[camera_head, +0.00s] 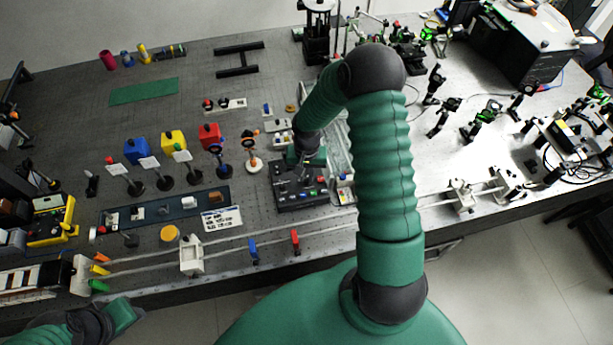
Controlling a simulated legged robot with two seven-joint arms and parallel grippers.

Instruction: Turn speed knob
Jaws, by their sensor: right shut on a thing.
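A dark control box (287,202) with several coloured buttons and knobs stands on the bench near the middle of the view. My right gripper (306,182) reaches down over it from the upper right and is shut on a small knob on its top. The fingers and the wrist hide most of that knob, and I cannot read its label or its angle. Part of my left arm (85,325) shows at the lower left corner, away from the box. Its fingers do not show.
A white printed card (222,219) and a blue-grey strip (165,209) with small parts lie left of the box. Lens stands, one orange-ringed (252,143), stand close behind it. A rail with a white carriage (191,254) runs along the front edge.

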